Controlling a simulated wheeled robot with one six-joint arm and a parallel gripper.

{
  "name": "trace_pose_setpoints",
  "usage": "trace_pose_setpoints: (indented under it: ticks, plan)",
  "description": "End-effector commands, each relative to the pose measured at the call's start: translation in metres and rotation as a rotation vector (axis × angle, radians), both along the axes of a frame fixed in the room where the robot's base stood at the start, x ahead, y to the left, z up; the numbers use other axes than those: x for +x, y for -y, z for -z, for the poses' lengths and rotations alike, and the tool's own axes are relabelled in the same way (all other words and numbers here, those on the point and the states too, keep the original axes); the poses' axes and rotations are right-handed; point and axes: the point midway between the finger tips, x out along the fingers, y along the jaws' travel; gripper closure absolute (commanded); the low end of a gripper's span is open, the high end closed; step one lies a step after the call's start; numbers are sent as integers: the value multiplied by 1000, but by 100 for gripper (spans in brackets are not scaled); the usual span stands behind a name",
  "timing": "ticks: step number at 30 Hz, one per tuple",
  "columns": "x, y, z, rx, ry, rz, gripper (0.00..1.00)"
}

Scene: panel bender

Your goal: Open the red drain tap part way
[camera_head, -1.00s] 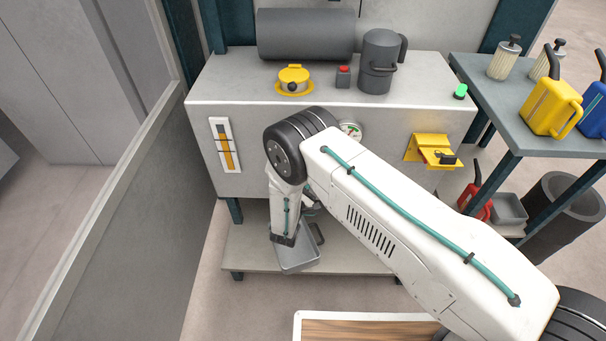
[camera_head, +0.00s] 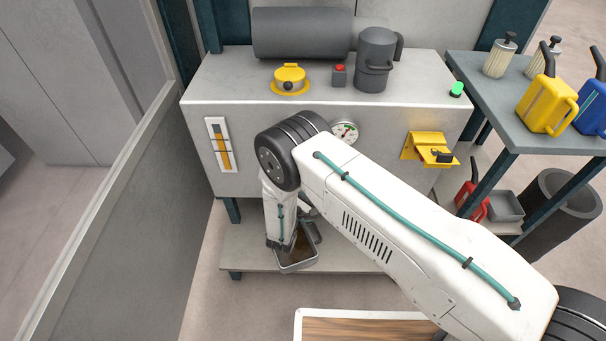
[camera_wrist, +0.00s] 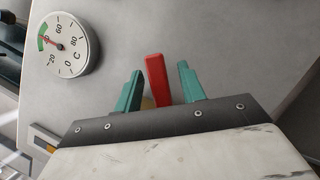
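The red drain tap lever (camera_wrist: 156,78) stands between the two teal fingers of my gripper (camera_wrist: 160,69) in the wrist view. The fingers are open, with a gap on each side of the lever, wider on the right. A small part of a yellowish piece shows behind the lever's base. In the head view my own arm hides the tap and most of the gripper, in front of the grey tank (camera_head: 385,185). Below, a grey tray (camera_head: 298,268) sits on the low shelf, partly covered by my arm; its inside looks brown.
A round temperature dial (camera_wrist: 64,44) is left of the tap and also shows in the head view (camera_head: 344,132). A yellow bracket (camera_head: 428,149) juts from the tank's front at right. A level gauge (camera_head: 220,145) is at left. A side table (camera_head: 520,130) holds cans and filters.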

Motion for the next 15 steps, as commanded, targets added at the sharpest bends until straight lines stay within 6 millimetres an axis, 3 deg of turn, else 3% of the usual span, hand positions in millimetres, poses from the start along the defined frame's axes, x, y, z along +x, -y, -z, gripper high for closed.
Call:
trace_pose_setpoints:
  ticks: [7,15]
  plan:
    - [-39,-12,10,-2,-1,-3,60]
    - [-53,-15,14,0,0,0,60]
